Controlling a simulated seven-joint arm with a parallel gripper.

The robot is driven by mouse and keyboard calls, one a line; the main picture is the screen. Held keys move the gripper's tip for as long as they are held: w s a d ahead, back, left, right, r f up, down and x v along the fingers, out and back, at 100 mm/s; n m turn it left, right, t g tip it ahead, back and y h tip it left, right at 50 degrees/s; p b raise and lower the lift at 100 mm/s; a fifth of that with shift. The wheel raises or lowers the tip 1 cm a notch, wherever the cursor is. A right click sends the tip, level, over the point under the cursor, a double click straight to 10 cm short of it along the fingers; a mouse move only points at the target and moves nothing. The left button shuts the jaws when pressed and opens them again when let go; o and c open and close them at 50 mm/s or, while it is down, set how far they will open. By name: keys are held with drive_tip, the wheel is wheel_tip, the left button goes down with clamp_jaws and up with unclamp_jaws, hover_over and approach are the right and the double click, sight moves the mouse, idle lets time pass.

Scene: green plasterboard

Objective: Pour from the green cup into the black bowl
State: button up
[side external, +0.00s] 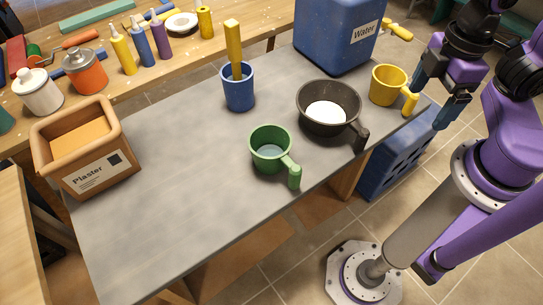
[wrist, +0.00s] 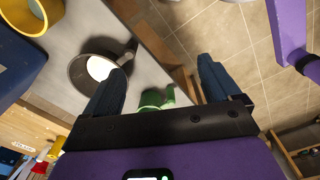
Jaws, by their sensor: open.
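The green cup (side external: 268,155) stands upright near the front edge of the grey table, with pale liquid inside and its handle toward the edge. In the wrist view the green cup (wrist: 150,99) shows small between the fingers, partly hidden by my gripper's body. The black bowl (side external: 315,124) sits behind and right of the cup, holding white material, its handle pointing toward the front edge. The bowl also shows in the wrist view (wrist: 77,72), beside one finger. My gripper (side external: 434,95) is open and empty, past the table's right end, apart from both; its fingers (wrist: 160,82) are spread.
A yellow cup (side external: 386,88) stands between the bowl and my gripper. A blue water container (side external: 335,40) stands behind the bowl. A blue cup (side external: 239,95) holds a yellow-handled tool. A plaster box (side external: 88,165) sits at the left. The table's left-front part is clear.

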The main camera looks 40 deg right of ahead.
drive_tip(key=w+a+n, duration=0.2)
drive_tip(key=w+a, duration=0.4)
drive_tip(key=a, duration=0.3)
drive_tip(key=n, duration=0.4)
hover_over(291, 165)
drive_tip(key=f, duration=0.2)
wheel_tip(291, 165, down, 17)
drive_tip(key=c, duration=1.2)
